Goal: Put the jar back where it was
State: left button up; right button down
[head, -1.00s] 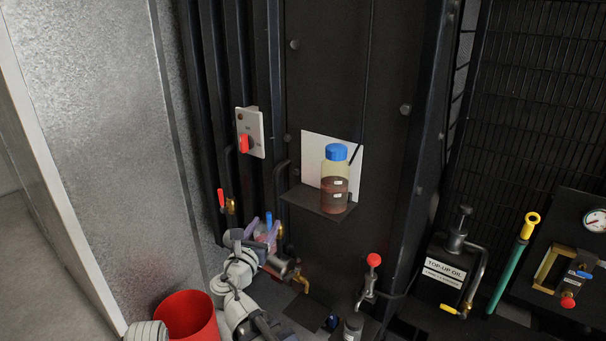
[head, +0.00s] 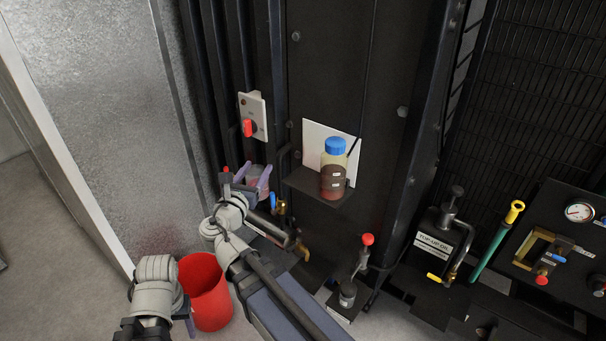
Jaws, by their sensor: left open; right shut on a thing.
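My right gripper (head: 256,176) is shut on a small jar (head: 258,182). The jar looks pale with reddish contents, and the purple fingers hide part of it. They are in front of the dark ribbed panel, left of the shelf and below the switch plate. Another small dark jar (head: 348,294) stands on a base below the red-knobbed tap. My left gripper (head: 190,326) is open at the lower left beside the red bucket, mostly hidden by its own arm.
A red bucket (head: 205,295) stands on the floor between my arms. A switch plate (head: 253,117) with a red knob is above the jar. Brass taps (head: 301,250) stick out below. A top-up oil can (head: 433,245) and gauge panel (head: 560,240) are at the right.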

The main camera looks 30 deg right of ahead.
jog(key=w+d+f+b, duration=0.1)
jog(key=w+d, duration=0.2)
jog(key=d, duration=0.6)
jog(key=w+d+f+b, duration=0.2)
jog(key=w+d, duration=0.2)
jog(key=d, duration=0.5)
jog(key=shift+w, duration=0.25)
jog(key=shift+f, duration=0.15)
notch_tip(320, 180, down, 4)
jog(key=b, duration=0.3)
jog(key=shift+r+b, duration=0.25)
jog(key=shift+b, duration=0.1)
jog(key=shift+w+d+f+b, duration=0.1)
jog(key=shift+d+f+b, duration=0.05)
jog(key=shift+f+b, duration=0.15)
jog(key=shift+d+r, duration=0.1)
jog(key=shift+r, duration=0.05)
